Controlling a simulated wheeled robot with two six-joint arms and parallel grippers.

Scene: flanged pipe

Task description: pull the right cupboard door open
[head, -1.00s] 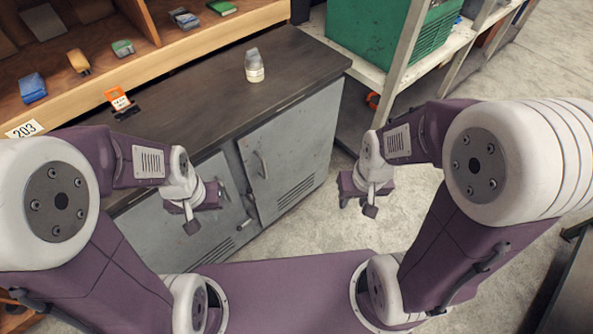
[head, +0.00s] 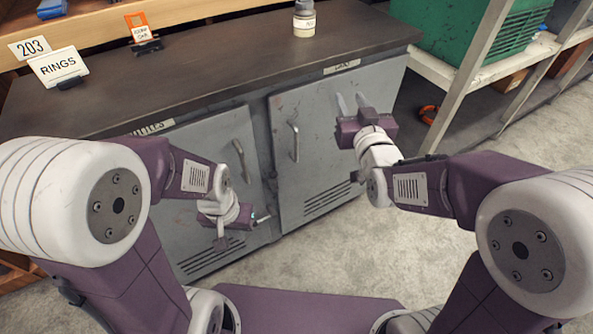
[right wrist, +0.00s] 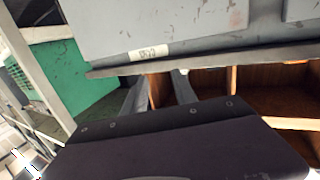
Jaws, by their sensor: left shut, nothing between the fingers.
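The right cupboard door (head: 325,135) is a grey, worn metal panel with vent slots low down, and it looks closed. Its upright bar handle (head: 295,143) is near its left edge, clear of both grippers. My right gripper (head: 350,101) is in front of this door, to the right of the handle, its two fingers apart and empty. In the right wrist view its fingers (right wrist: 158,94) show below the grey door front (right wrist: 195,25), seen upside down. My left gripper (head: 262,218) is low in front of the cupboard, near the gap between the doors, shut and empty.
The left door (head: 205,165) with its handle (head: 240,160) looks closed. A small jar (head: 304,20) stands on the dark worktop (head: 210,75). A green crate (head: 450,35) sits on a rack to the right. Bare floor (head: 340,255) lies before the cupboard.

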